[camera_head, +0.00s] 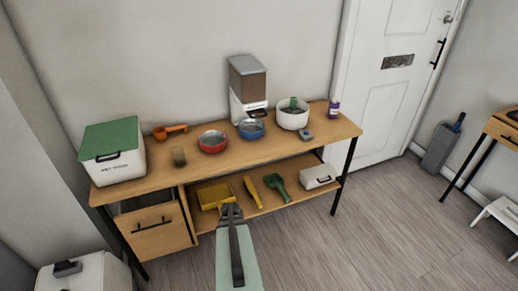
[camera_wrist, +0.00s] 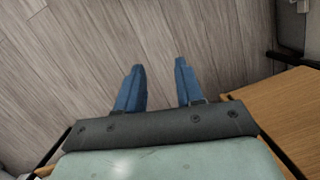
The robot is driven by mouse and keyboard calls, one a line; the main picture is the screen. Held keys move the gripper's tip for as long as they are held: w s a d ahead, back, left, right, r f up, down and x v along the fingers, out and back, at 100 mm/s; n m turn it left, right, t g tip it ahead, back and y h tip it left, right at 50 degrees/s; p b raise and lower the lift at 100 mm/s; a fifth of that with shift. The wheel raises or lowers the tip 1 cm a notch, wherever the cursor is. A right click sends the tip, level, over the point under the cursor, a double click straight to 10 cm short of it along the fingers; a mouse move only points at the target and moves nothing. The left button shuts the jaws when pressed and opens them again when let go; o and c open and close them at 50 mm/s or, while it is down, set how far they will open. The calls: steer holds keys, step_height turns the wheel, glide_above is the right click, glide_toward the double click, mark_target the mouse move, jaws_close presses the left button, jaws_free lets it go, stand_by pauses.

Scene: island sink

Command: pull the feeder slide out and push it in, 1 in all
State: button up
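The feeder (camera_head: 247,88) stands at the back of the wooden table against the wall. It has a grey lid, a brown-filled hopper and a white base. My gripper (camera_head: 230,210) is low at the table's front, well apart from the feeder. In the wrist view its two blue fingers (camera_wrist: 158,88) are spread with nothing between them, above the wooden floor. The feeder is not in the wrist view.
A red bowl (camera_head: 212,142) and a white pot (camera_head: 292,114) flank the blue bowl. A green-lidded bin (camera_head: 112,152) stands at the left end. The lower shelf holds a yellow dustpan (camera_head: 214,194), a green scoop (camera_head: 276,186) and a white box (camera_head: 319,177).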

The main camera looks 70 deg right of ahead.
steer(key=s+d+r+m+t+h, duration=0.1)
steer(key=s+d+r+m+t, duration=0.35)
steer(key=d, duration=0.75)
steer(key=s+d+r+m+t+h, duration=0.15)
steer(key=s+d+r, duration=0.35)
steer(key=d+r, duration=0.6)
steer(key=s+d+r+m+t+h, duration=0.15)
steer(key=s+d+r, duration=0.4)
steer(key=d, duration=0.75)
steer(key=t+y, duration=0.2)
steer(key=t, duration=0.8)
glide_toward(259, 117)
steer(key=w, duration=0.3)
steer(key=w+f, duration=0.1)
steer(key=w, duration=0.6)
steer(key=shift+w+d+f, duration=0.1)
steer(key=shift+d+f, duration=0.1)
steer(key=shift+f, duration=0.1)
jaws_close()
